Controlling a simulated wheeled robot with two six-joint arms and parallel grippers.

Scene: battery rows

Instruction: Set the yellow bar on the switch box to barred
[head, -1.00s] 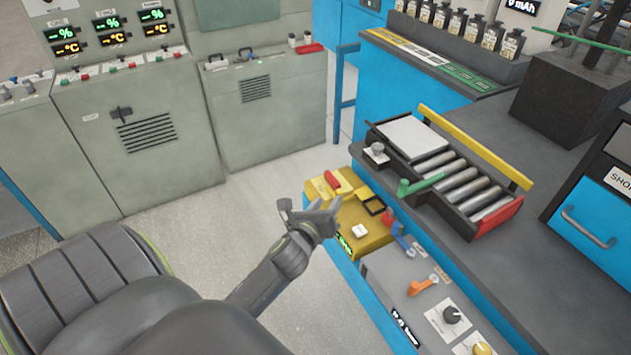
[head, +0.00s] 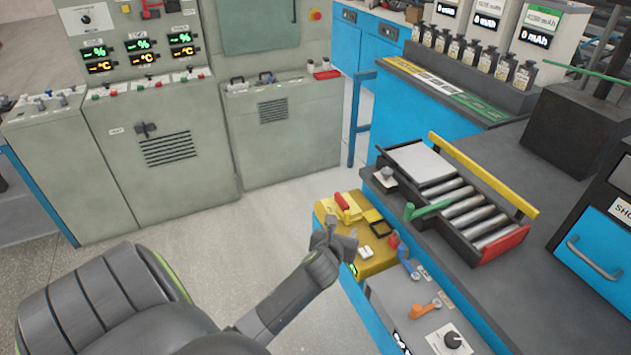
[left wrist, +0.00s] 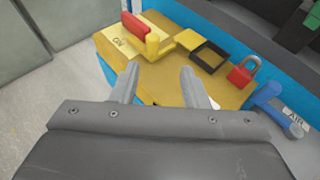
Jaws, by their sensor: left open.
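The yellow switch box (head: 378,264) stands on the blue bench in the middle of the head view. On its top are a red lever (head: 342,201), a yellow bar (head: 368,216) and a square black frame (head: 382,229). In the left wrist view the bar (left wrist: 187,40) lies between the red lever (left wrist: 134,26) and the black frame (left wrist: 209,56). A red padlock (left wrist: 240,75) is at the box's right edge. My left gripper (head: 342,242) is open and empty over the near side of the box, apart from the bar. My right gripper is not in view.
Right of the box are a blue AIR lever (head: 408,268) and an orange lever (head: 425,309). A roller tray (head: 470,205) with its own yellow rail is on the dark counter behind. Green-grey cabinets (head: 170,170) stand at left, with clear floor before them.

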